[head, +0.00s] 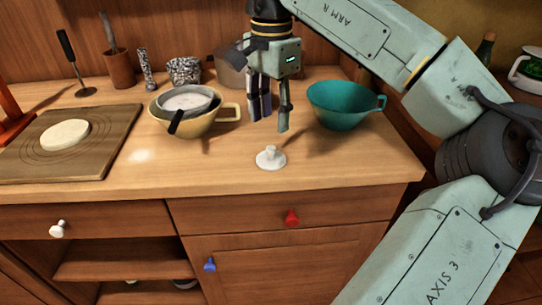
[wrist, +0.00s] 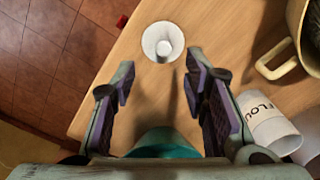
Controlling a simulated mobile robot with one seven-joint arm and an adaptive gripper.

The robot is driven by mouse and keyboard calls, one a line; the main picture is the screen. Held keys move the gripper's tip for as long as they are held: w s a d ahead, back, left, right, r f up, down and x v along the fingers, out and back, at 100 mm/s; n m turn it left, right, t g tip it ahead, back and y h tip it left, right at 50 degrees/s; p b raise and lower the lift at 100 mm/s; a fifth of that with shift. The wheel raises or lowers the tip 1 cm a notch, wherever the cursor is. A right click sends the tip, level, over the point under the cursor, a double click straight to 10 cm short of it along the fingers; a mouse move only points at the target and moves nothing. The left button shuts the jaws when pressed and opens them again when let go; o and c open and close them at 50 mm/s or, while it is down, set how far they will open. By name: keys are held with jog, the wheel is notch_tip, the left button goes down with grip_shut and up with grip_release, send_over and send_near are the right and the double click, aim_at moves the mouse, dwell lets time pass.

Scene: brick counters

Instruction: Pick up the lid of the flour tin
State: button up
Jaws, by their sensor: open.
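A small white round lid with a knob (head: 271,158) lies on the counter near its front edge. It also shows in the wrist view (wrist: 163,42), beyond my fingertips. The flour tin (wrist: 268,125), white with dark lettering, shows at the right of the wrist view; I cannot make it out in the head view. My gripper (head: 273,116) points down above the counter, higher than the lid and a little behind it. In the wrist view my gripper (wrist: 160,77) has its fingers wide apart with nothing between them.
A teal bowl (head: 338,108) stands right of my gripper. A yellow bowl (head: 205,128) with a grey sieve-like bowl (head: 188,101) in it stands to the left. A wooden board (head: 90,158) with dough (head: 65,135) lies far left. The counter around the lid is clear.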

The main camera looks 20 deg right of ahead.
aim_at(270, 148)
jog(key=f, duration=0.4)
jog(key=f+p, duration=0.1)
jog(key=f, duration=0.3)
jog(key=shift+w+a+f, duration=0.1)
jog(key=shift+w+f, duration=0.1)
jog(key=shift+f, duration=0.15)
jog(key=shift+c, duration=0.3)
grip_shut()
